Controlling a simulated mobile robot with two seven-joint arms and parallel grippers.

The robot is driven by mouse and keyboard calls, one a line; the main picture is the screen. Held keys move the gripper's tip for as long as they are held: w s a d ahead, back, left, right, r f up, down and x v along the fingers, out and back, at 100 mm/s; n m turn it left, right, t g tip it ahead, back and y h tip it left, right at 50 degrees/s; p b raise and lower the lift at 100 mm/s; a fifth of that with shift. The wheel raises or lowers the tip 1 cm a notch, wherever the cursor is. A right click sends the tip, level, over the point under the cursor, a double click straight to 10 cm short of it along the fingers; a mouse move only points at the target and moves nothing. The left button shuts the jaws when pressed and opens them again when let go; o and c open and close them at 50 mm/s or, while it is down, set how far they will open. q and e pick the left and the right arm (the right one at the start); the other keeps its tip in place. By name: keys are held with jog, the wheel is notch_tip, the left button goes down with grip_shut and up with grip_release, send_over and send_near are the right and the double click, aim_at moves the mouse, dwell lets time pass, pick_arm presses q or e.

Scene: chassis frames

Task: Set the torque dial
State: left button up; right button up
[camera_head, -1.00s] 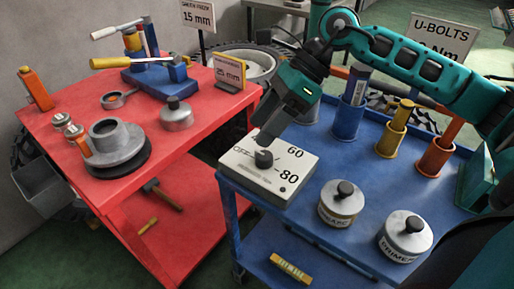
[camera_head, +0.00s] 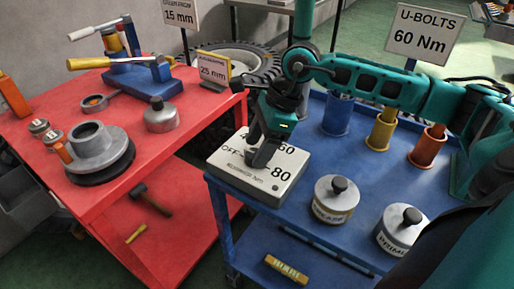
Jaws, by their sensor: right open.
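The torque dial box (camera_head: 229,165) is a pale block with a black knob at the front left corner of the blue cart. Its face reads OFF, 60 and 80, and a number starting with 4 is partly covered. My right gripper (camera_head: 261,161) points down over the middle of the box, at the knob. It is open, with its fingers low at the face. The knob is hidden by the fingers, so its pointing direction cannot be told. A sign (camera_head: 423,32) behind the cart reads U-BOLTS 60 Nm. My left gripper is not in view.
Two lidded tins, grease (camera_head: 335,201) and primer (camera_head: 400,231), stand right of the box. Blue, yellow (camera_head: 381,131) and orange (camera_head: 427,147) holders stand behind.

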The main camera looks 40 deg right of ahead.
jog(key=shift+a+f, duration=0.15)
jog(key=shift+f, duration=0.3)
jog(key=c, duration=1)
